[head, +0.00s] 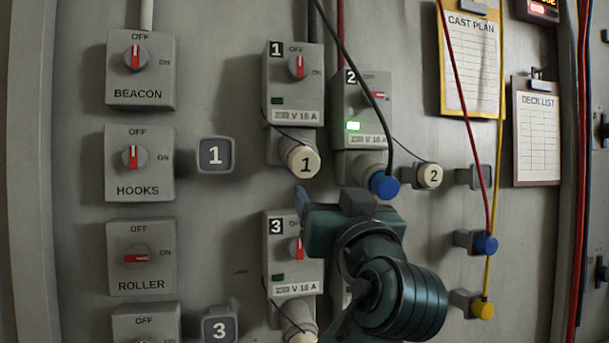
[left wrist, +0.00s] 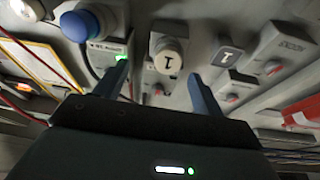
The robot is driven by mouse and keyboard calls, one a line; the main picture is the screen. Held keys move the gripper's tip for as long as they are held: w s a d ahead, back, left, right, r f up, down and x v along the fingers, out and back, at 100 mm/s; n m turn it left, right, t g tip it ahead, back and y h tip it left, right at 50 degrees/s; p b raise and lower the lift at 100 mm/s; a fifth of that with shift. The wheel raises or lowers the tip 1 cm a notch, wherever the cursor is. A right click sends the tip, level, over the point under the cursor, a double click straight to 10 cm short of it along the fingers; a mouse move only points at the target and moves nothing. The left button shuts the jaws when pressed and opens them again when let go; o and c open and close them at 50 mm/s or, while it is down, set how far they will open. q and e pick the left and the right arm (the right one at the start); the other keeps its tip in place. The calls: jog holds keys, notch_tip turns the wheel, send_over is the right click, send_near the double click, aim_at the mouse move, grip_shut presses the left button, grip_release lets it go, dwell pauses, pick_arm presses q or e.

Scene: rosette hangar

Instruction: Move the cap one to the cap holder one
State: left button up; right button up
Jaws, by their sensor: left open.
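Cap one (head: 303,161), a cream round cap marked 1, sits on the socket at the bottom of grey switch box 1 (head: 283,112), with a thin dark cord beside it. Cap holder one (head: 215,155), a grey square marked 1, is on the wall to its left and looks empty. My left gripper (head: 303,196) is open just below cap one. In the left wrist view, cap one (left wrist: 168,57) shows ahead between the two blue-grey fingers, not touched by them as far as I can tell; holder one (left wrist: 227,56) lies to the right. My right gripper is not in view.
Box 2 (head: 362,95), with a green lamp and a blue plug (head: 384,186) on a black cable, is close right. Box 3 (head: 280,275) is below, partly hidden by my arm. Cap two (head: 429,176) sits at right. Wall between cap one and holder one is clear.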

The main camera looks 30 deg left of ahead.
aim_at(306, 165)
pick_arm(q)
jog(key=shift+s+a+r+n+g+y, duration=0.2)
jog(key=shift+s+r+n+g+y, duration=0.15)
jog(key=shift+s+r+n, duration=0.4)
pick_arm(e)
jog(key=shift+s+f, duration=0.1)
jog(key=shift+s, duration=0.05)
pick_arm(q)
jog(key=shift+r, duration=0.1)
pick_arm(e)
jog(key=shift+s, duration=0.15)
pick_arm(q)
jog(key=p+x, duration=0.2)
jog(key=x, duration=0.5)
jog(key=shift+w+a+r, duration=0.1)
jog(key=shift+w+a, duration=0.1)
jog(key=shift+w+a+r, duration=0.2)
jog(key=shift+w+a, duration=0.2)
jog(key=shift+a, duration=0.1)
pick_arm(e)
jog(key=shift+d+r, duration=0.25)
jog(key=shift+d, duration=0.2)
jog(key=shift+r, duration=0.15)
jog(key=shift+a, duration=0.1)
